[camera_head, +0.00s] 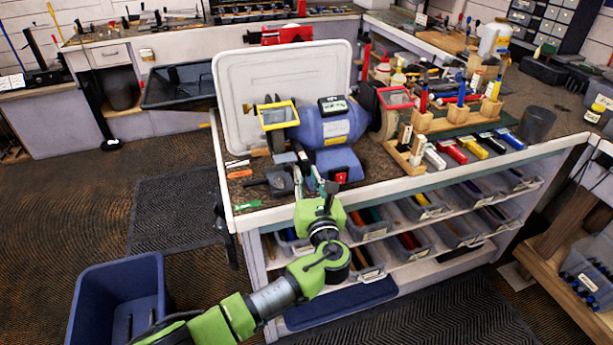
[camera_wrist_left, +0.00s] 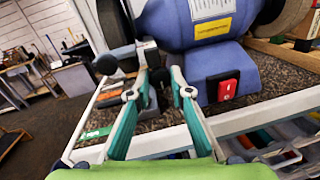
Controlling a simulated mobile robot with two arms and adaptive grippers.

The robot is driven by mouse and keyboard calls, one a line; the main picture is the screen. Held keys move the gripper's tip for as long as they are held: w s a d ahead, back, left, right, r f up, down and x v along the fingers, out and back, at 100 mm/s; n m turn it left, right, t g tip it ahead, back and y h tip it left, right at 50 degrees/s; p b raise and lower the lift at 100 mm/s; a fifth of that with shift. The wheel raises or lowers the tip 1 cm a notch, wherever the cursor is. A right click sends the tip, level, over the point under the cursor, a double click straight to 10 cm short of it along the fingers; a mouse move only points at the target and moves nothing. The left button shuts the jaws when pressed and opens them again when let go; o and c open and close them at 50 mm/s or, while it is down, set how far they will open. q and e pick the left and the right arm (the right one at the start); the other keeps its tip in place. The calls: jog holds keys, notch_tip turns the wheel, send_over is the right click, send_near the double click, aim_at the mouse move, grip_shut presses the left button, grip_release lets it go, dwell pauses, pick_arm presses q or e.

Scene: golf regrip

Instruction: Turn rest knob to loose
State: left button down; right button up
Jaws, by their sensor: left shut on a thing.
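A blue bench grinder (camera_head: 335,127) stands on the bench, with a red switch on its base; it also fills the top of the left wrist view (camera_wrist_left: 190,22). My left gripper (camera_head: 313,178) reaches in from the front to the grinder's left-hand tool rest. In the left wrist view its teal fingers (camera_wrist_left: 159,82) come in from both sides around a small dark rest knob (camera_wrist_left: 158,75) below the metal rest. The fingers partly hide the knob, and I cannot read whether it is loose or tight. A black ball-ended lever (camera_wrist_left: 106,65) is left of the fingers. My right gripper is not in view.
A white tray (camera_head: 230,90) leans behind the grinder. Wooden stands and coloured grips (camera_head: 450,150) lie to its right. Clear bins (camera_head: 410,240) fill the shelves below the bench top. A blue bin (camera_head: 110,280) stands on the floor at left.

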pick_arm(q)
jog(key=shift+f, duration=0.1)
jog(key=n+b, duration=0.3)
jog(key=shift+f+n+b, duration=0.25)
jog(key=shift+n+b, duration=0.15)
jog(key=shift+n+t+b, duration=0.3)
jog(key=shift+n+b, duration=0.65)
jog(key=shift+n, duration=0.05)
jog(key=shift+r+n+y+b, duration=0.15)
jog(key=shift+n+y+b, duration=0.15)
jog(key=shift+n+b, duration=0.35)
jog(key=c, duration=1.8)
grip_release()
jog(key=shift+r, duration=0.1)
